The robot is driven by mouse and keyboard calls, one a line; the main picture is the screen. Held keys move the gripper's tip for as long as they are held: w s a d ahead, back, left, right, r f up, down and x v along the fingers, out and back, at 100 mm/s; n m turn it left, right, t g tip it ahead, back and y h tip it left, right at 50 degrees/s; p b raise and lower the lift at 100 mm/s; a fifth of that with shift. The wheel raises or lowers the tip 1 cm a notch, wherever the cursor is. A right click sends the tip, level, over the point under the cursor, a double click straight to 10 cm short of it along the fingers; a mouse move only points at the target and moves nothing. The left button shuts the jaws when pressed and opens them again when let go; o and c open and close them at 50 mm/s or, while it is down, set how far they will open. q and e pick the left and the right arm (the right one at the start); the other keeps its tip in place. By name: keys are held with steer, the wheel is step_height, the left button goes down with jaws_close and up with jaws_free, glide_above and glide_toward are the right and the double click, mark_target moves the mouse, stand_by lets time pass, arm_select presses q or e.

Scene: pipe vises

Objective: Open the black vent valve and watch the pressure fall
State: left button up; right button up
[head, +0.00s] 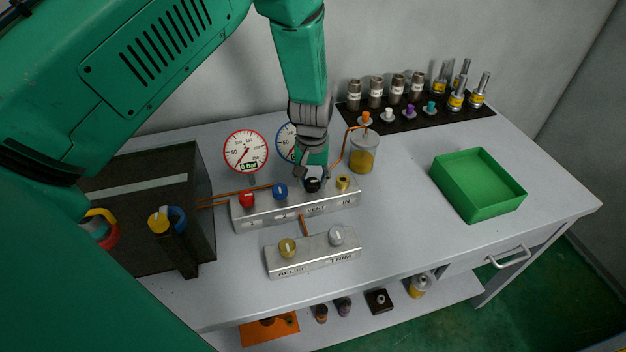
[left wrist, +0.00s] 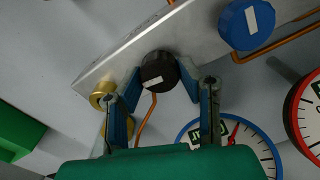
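The black vent valve knob (head: 312,185) stands on the upper metal block, above the VENT label. In the left wrist view the black knob (left wrist: 159,71) lies between my fingertips, its white mark slanted. My left gripper (head: 311,168) is right over the knob, fingers parted and pointing down at it; contact is not clear. The red-rimmed gauge (head: 246,151) reads about 0 bar. The blue-rimmed gauge (head: 286,140) is partly hidden by my arm; part of its dial and red needle shows in the left wrist view (left wrist: 240,130). My right gripper is out of view.
A red knob (head: 247,199), a blue knob (head: 280,191) and a brass fitting (head: 343,183) share the block. The lower RELIEF and TRIM block (head: 314,253) is in front. A yellow-filled jar (head: 362,154) stands close behind right. A green tray (head: 478,184) sits on the right.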

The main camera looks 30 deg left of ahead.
mark_target(313, 179)
arm_select(q)
steer(key=o, duration=0.3)
steer(key=shift+w+r, duration=0.2)
steer(key=shift+w, duration=0.1)
steer(key=shift+s+f, duration=0.1)
steer(key=shift+f, duration=0.05)
step_height(313, 179, up, 12)
stand_by(0.4)
steer(key=shift+f, duration=0.15)
